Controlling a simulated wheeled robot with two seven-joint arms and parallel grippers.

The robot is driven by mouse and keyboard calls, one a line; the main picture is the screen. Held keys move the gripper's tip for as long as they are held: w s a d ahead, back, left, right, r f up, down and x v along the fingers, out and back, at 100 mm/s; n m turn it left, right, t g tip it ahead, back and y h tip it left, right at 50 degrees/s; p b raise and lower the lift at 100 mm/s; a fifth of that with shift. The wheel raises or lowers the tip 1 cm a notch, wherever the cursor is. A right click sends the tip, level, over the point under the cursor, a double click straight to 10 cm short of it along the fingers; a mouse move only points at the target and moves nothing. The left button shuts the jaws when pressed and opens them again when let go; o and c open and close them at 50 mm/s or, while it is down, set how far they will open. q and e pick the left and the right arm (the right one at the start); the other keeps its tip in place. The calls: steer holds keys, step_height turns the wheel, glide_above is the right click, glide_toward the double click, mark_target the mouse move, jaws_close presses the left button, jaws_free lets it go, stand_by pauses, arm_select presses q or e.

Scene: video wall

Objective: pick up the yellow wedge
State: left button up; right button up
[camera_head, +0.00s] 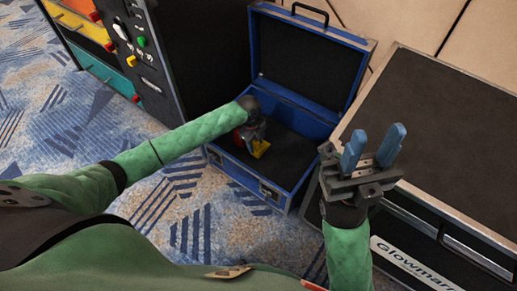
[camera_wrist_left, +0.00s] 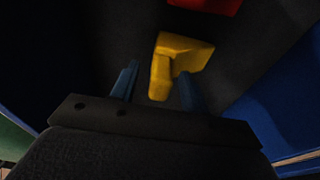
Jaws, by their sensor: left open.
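The yellow wedge (camera_head: 260,149) lies on the dark floor of the open blue case. In the left wrist view the yellow wedge (camera_wrist_left: 180,55) is in front of my left gripper (camera_wrist_left: 158,80). Its near end shows between the two blue fingers, which stand apart; I cannot tell if they touch it. In the head view my left gripper (camera_head: 254,134) reaches down into the case, its fingers mostly hidden by the wrist. My right gripper (camera_head: 378,134) is empty and open, its blue fingers pointing up, right of the case.
The blue case (camera_head: 233,172) has walls around the wedge and a raised lid (camera_head: 308,60) behind. A red object (camera_wrist_left: 205,4) lies just beyond the wedge. A large black flight case (camera_head: 455,130) stands at the right. A rack with coloured drawers (camera_head: 95,50) stands at the upper left.

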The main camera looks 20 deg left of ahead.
arm_select(q)
jaws_close()
